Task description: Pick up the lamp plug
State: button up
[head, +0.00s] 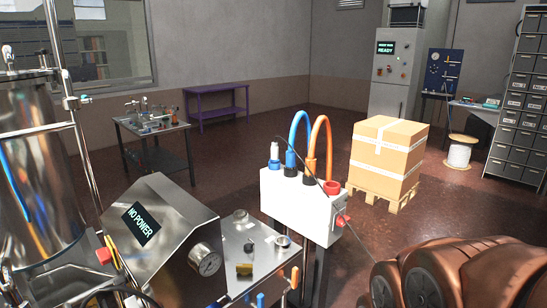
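A white socket box (297,205) stands on dark legs at the centre. A small white plug (276,149) stands upright in a blue socket (274,164) at its left end. A thin dark cable seems to run from that plug across the box to the lower right. I see no label, so I cannot tell for sure that it is the lamp plug. A copper-coloured part of my arm (455,275) fills the lower right corner. My gripper's fingers do not show.
Blue (292,133) and orange (328,135) hoses arch above the box, beside a red fitting (332,187). A steel machine (170,240) reading "NO POWER" stands at left. A carton (385,155) on a pallet stands behind right.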

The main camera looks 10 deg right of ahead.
aim_at(275, 158)
jog(key=z, duration=0.65)
jog(key=i, duration=2.45)
jog(key=u, duration=3)
